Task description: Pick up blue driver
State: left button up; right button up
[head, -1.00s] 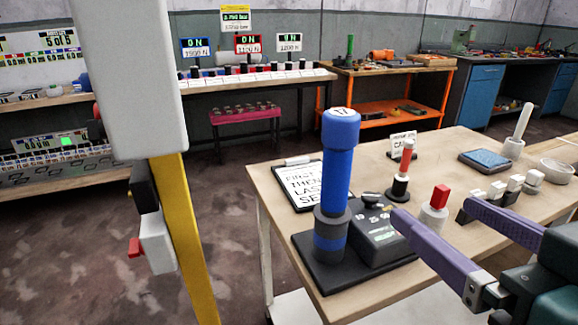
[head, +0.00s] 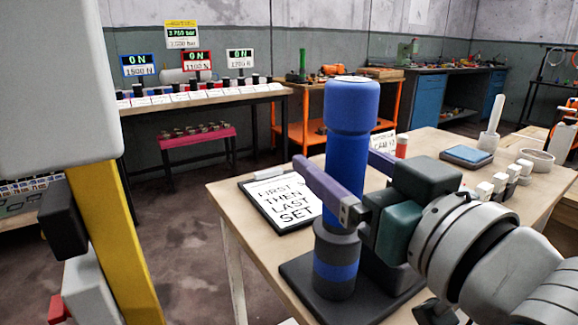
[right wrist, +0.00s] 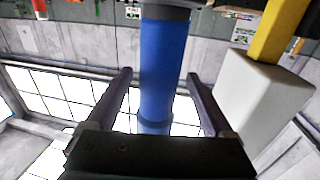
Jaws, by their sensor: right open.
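The blue driver (head: 350,125) stands upright, its lower end in a dark grey holder with a blue band (head: 335,262), on a black base at the near edge of the table. My right gripper (head: 336,160) is open around the driver's shaft, with one purple finger on each side. The right wrist view also shows the driver (right wrist: 163,65) between the two spread fingers (right wrist: 160,85), with gaps on both sides. The near finger hides part of the shaft in the head view. My left gripper is not in view.
A clipboard (head: 285,201) lies left of the driver. A red-topped cylinder (head: 402,146), a blue pad (head: 466,155), small white-topped blocks and a white bowl (head: 537,159) stand farther right. A yellow post (head: 115,240) under a grey box is close at left.

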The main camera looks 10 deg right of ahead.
aim_at(330, 151)
jog(key=w, duration=0.3)
jog(key=shift+w+a, duration=0.15)
jog(key=shift+a, duration=0.1)
jog(key=shift+c, duration=0.2)
grip_shut()
jog(key=shift+r, duration=0.2)
dwell(0.3)
